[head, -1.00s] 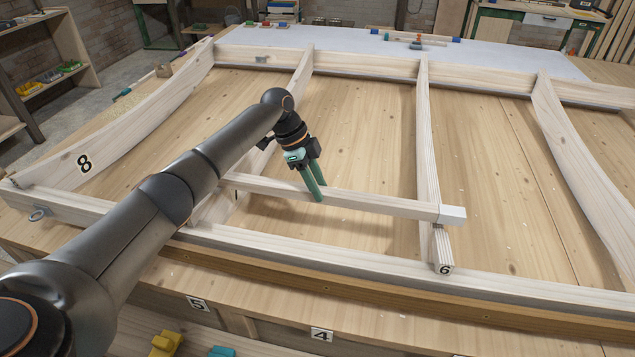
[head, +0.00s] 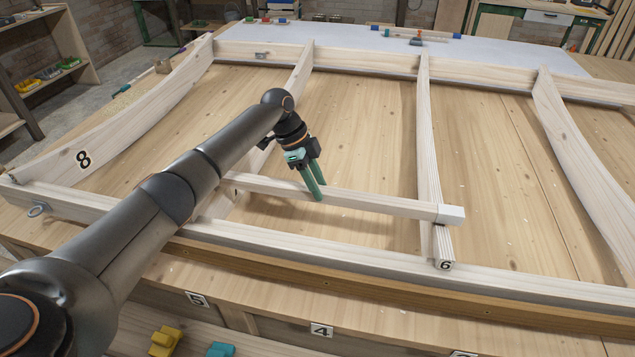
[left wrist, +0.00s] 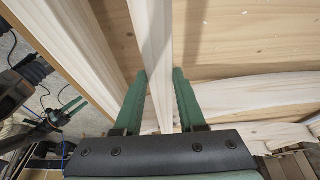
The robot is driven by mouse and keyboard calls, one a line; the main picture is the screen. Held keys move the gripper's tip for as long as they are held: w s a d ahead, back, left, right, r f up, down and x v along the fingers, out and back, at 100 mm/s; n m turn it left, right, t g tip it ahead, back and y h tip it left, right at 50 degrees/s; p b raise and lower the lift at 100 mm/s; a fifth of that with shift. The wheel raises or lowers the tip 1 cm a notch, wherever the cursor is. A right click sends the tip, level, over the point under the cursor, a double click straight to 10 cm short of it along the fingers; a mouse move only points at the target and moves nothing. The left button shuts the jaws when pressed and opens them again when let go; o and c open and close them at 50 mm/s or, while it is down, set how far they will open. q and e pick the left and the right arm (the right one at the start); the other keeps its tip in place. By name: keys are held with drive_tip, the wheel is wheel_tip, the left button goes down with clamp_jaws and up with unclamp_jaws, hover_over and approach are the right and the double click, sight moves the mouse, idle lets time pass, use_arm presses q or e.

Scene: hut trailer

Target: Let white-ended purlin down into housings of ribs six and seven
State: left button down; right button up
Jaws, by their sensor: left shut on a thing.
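The white-ended purlin (head: 370,203) lies crosswise between two ribs, its white end (head: 451,215) at rib six (head: 437,190). My left gripper (head: 315,197) is shut on the purlin near its middle, and its green fingers lie on either side of it in the left wrist view (left wrist: 160,85). The white end reaches just past rib six's right side. I cannot tell whether the purlin sits in the housing or just above it. The rib to the left (head: 300,75), likely rib seven, is partly hidden by my arm, as is the purlin's other end.
The frame's front rail (head: 330,265) runs along the bench edge, and the back rail (head: 360,66) across the far side. Rib eight (head: 130,125) stands at left, another rib (head: 580,150) at right. Yellow (head: 166,340) and teal (head: 220,350) pieces lie below the bench front.

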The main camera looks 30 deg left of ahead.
use_arm(q)
drive_tip(key=shift+f+b, duration=0.5)
drive_tip(key=shift+f, duration=0.65)
idle(0.7)
drive_tip(key=shift+c, duration=2.1)
unclamp_jaws()
drive_tip(key=v, duration=1.2)
drive_tip(key=shift+a+r, duration=0.15)
drive_tip(key=shift+r, duration=0.05)
drive_tip(key=shift+s+f, duration=0.1)
drive_tip(key=shift+s, duration=0.1)
